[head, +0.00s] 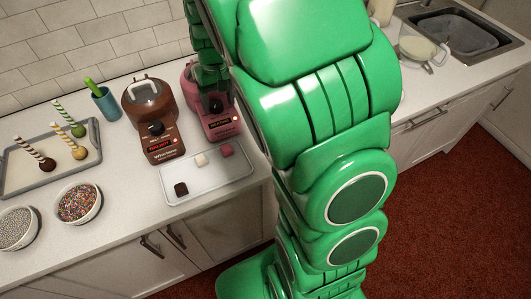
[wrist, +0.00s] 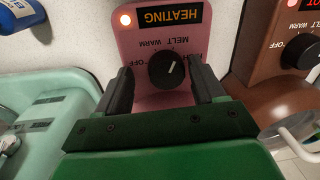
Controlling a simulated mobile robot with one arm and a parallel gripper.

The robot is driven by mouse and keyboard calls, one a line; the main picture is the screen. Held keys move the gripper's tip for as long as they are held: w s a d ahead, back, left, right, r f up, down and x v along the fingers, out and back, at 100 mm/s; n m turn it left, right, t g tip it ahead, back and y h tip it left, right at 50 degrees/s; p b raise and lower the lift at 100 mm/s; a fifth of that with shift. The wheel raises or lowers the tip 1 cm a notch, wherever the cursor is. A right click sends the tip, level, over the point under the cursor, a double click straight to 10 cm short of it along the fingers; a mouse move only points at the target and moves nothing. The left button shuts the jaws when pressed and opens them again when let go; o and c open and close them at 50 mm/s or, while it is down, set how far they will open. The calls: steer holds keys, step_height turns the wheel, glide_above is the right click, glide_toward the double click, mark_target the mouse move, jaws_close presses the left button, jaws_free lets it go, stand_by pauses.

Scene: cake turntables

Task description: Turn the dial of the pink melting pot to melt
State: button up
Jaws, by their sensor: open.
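The pink melting pot (head: 191,95) stands on the counter against the wall, partly hidden by my arm. My gripper (wrist: 160,71) is open, with one finger on each side of the dial; contact is unclear.
A brown melting pot (head: 148,102) stands close beside the pink one. A tray (head: 205,180) with several small blocks lies in front. A blue cup (head: 106,104), cake-pop tray (head: 20,170) and sprinkle bowls (head: 79,205) are further left. A sink (head: 450,30) is at right.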

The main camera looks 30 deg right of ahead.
mark_target(220, 101)
steer(key=shift+n, duration=0.8)
steer(key=r, duration=0.7)
steer(key=shift+w+d+r, duration=0.1)
steer(key=shift+d+r, duration=0.1)
steer(key=shift+r, duration=0.3)
steer(key=s+r+m+g, duration=0.1)
steer(key=s+r+m, duration=0.1)
steer(key=s, duration=2.7)
steer(key=shift+r+g+h, duration=0.2)
steer(key=shift+g+h, duration=0.1)
steer(key=shift+h, duration=0.1)
steer(key=shift+s, duration=0.15)
